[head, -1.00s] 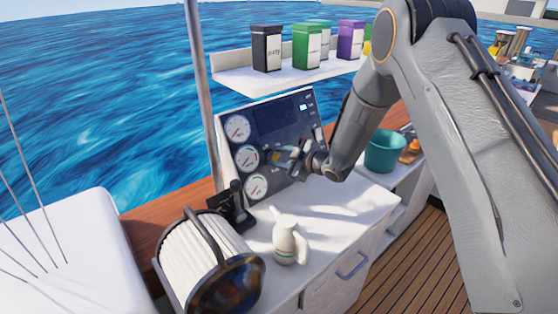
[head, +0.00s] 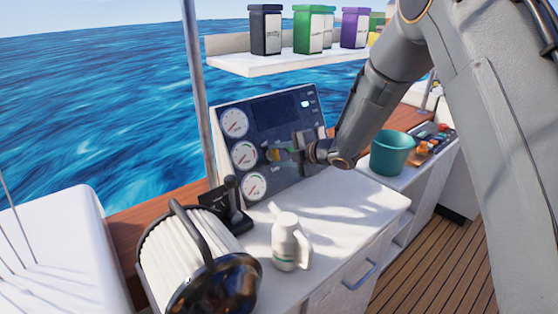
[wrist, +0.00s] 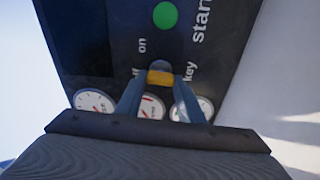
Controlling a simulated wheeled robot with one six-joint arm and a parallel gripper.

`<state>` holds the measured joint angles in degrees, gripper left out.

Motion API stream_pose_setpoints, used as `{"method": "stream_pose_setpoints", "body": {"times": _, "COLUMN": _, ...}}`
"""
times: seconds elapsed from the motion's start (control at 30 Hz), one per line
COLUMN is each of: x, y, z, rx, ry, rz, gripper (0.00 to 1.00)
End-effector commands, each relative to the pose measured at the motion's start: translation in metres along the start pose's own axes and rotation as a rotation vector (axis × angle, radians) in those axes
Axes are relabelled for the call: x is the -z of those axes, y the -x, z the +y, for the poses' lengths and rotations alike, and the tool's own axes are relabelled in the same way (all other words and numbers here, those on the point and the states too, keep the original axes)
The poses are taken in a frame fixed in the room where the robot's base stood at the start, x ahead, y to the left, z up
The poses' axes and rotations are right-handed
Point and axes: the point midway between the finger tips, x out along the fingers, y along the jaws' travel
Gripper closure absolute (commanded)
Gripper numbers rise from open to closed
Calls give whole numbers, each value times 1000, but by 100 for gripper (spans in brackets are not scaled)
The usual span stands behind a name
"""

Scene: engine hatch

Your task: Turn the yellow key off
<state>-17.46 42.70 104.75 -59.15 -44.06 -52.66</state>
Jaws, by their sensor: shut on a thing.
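The yellow key (wrist: 161,78) sits on the dark control panel (wrist: 105,40), near the labels "on" and "key". In the wrist view my gripper (wrist: 160,88) has one finger on each side of the key and is shut on it. In the head view the key (head: 275,155) shows small at the panel's middle, with my gripper (head: 290,152) reaching it from the right. A label partly hidden by a finger ends in "f". The exact angle of the key is hard to tell.
Round gauges (head: 244,155) line the panel's left side. A green button (wrist: 165,15) is beyond the key. A shelf (head: 285,62) with several tins is above. A lever (head: 233,205), white jug (head: 288,243), hose reel (head: 190,255) and teal bucket (head: 391,153) stand around.

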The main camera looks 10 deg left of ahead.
Motion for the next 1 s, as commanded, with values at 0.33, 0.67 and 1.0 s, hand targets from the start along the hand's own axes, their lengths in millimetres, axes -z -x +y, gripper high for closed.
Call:
{"method": "stream_pose_setpoints", "body": {"times": 0.33, "x": -1, "y": 0, "z": 0, "rx": 8, "ry": 83, "rz": -2, "gripper": 88}}
{"method": "stream_pose_setpoints", "body": {"times": 0.67, "x": -1, "y": 0, "z": 0, "rx": 10, "ry": 89, "rz": -2, "gripper": 88}}
{"method": "stream_pose_setpoints", "body": {"times": 1.0, "x": 0, "y": 0, "z": 0, "rx": 9, "ry": 88, "rz": 0, "gripper": 47}}
